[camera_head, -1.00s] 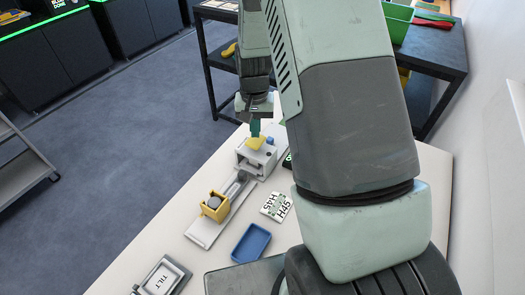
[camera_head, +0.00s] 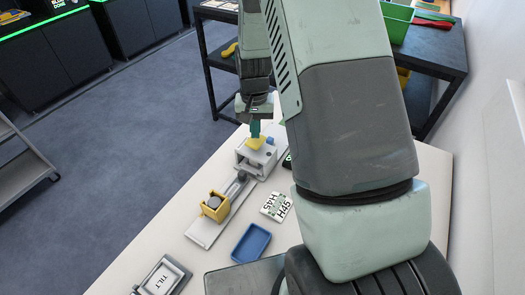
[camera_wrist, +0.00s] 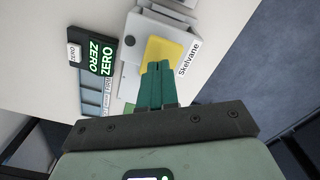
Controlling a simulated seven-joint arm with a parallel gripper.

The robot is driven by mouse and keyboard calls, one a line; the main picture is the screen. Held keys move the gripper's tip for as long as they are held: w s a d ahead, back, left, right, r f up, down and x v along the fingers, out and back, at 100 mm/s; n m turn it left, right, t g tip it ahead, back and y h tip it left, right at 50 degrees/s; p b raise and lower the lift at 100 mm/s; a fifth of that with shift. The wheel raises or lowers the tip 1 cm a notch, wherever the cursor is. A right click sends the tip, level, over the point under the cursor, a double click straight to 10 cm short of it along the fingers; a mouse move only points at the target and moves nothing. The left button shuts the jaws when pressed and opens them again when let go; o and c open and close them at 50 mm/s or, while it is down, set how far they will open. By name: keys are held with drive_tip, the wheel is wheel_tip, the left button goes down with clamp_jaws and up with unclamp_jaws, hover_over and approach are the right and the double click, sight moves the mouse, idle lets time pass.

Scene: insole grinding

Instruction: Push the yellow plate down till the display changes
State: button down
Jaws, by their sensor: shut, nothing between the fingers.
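The yellow plate (camera_head: 257,142) sits on top of the grey-white machine (camera_head: 250,160) near the far end of the table. It also shows in the wrist view (camera_wrist: 165,55) as a yellow square. My gripper (camera_head: 255,128) is shut and empty, with its green fingertips pointing down over the plate. In the wrist view the closed fingers (camera_wrist: 158,75) overlap the plate; I cannot tell whether they touch it. A dark display (camera_wrist: 95,50) beside the machine reads "ZERO" in the wrist view. In the head view it is mostly hidden behind my arm.
A yellow holder (camera_head: 214,207) stands on the rail at the machine's near end. A white card marked H45 (camera_head: 276,207), a blue tray (camera_head: 251,243) and a TILT device (camera_head: 162,278) lie on the white table. A dark shelf (camera_head: 440,60) stands behind.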

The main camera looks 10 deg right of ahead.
drive_tip(key=shift+f, duration=1.3)
idle(0.4)
wheel_tip(320, 180, up, 9)
idle(1.0)
idle(0.3)
drive_tip(key=s+r+n+t, duration=0.15)
drive_tip(key=s+r, duration=0.35)
drive_tip(key=r, duration=0.5)
drive_tip(key=s+r+t, duration=0.2)
drive_tip(key=s+r, duration=0.4)
drive_tip(key=r, duration=0.3)
drive_tip(key=s+r+n+t, duration=0.1)
drive_tip(key=s+r, duration=0.2)
drive_tip(key=s, duration=0.4)
drive_tip(key=s+r+n+t, duration=0.1)
drive_tip(key=s+r, duration=0.1)
drive_tip(key=s, duration=0.6)
drive_tip(key=shift+a+r, duration=0.4)
drive_tip(key=shift+a, duration=0.05)
